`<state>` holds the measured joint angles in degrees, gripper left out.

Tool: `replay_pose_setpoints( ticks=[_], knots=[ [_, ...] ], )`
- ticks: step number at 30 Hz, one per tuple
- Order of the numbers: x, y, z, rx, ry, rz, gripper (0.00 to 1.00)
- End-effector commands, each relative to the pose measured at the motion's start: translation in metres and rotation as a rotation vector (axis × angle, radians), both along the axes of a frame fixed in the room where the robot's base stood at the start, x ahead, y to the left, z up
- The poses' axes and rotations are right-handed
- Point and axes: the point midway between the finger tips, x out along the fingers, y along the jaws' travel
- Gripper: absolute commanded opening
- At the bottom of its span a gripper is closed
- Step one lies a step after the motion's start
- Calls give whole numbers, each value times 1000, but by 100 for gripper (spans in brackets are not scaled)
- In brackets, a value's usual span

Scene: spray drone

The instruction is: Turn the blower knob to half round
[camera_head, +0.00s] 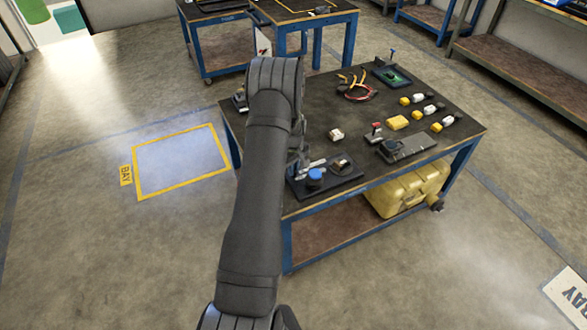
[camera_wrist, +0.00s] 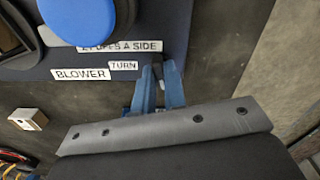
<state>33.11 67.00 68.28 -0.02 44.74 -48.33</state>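A dark board (camera_head: 345,183) lies at the table's near left corner and carries a round blue cap (camera_head: 315,175). The cap also shows at the top of the wrist view (camera_wrist: 78,18). Labels reading BLOWER (camera_wrist: 80,74), TURN (camera_wrist: 123,65) and "PUFFS A SIDE" lie below it there. My gripper (camera_wrist: 158,75) has two blue fingers, close together, reaching to the board edge right of the TURN label. A small dark upright piece (camera_wrist: 158,70) shows between their tips; it may be the blower knob. I cannot tell whether the fingers touch it. In the head view my arm partly hides this area.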

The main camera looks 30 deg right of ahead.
Motion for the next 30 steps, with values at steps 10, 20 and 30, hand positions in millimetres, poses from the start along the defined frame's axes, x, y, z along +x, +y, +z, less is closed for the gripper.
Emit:
replay_pose_setpoints(
  ticks=[10, 20, 30],
  knots=[
    [0, 0, 0, -1, -1, -114, 0],
    [0, -1, 0, -1, -1, -281, 0],
    [0, -1, 0, -1, -1, -283, 27]
  ],
)
